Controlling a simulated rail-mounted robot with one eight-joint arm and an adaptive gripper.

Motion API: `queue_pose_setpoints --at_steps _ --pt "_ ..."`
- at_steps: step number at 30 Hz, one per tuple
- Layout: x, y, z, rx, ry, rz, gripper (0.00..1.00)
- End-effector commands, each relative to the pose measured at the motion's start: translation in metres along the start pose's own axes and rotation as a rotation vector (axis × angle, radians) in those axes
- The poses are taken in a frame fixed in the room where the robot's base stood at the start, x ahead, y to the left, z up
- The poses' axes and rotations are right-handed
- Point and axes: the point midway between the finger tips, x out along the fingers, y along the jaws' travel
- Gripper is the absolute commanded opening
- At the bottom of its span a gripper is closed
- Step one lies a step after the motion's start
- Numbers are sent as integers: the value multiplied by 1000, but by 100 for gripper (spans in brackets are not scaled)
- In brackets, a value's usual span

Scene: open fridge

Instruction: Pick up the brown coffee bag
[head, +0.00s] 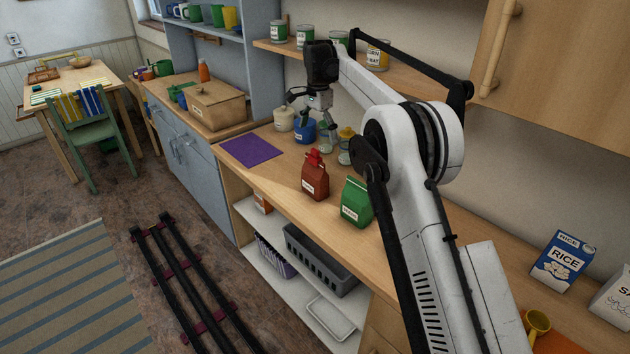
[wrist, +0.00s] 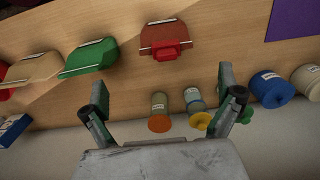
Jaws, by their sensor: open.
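A red-brown bag (head: 315,182) with a red clip and white label stands upright on the counter; it is at the top centre of the wrist view (wrist: 165,36). A green bag (head: 356,204) stands beside it, left of it in the wrist view (wrist: 90,57). A tan bag (wrist: 32,68) shows further left in the wrist view; my arm hides that spot in the head view. I cannot read which label says coffee. My gripper (head: 312,113) is open and empty above the counter by the jars, beyond the bags; its two fingers also show in the wrist view (wrist: 162,98).
Small jars with orange (wrist: 160,113) and yellow (wrist: 198,110) lids stand near the wall. A blue jar (wrist: 270,90) and a white jar (wrist: 306,80) are further right. A purple mat (head: 251,151) lies flat on the counter. A shelf (head: 345,62) with tins hangs above.

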Motion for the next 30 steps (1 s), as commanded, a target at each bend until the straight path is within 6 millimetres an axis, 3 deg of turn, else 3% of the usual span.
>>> queue_pose_setpoints --at_steps 7,18,30 --pt "22 -5 2 10 -4 8 100" --pt "83 -4 2 9 -4 7 100" --pt "108 -8 2 9 -4 7 100"
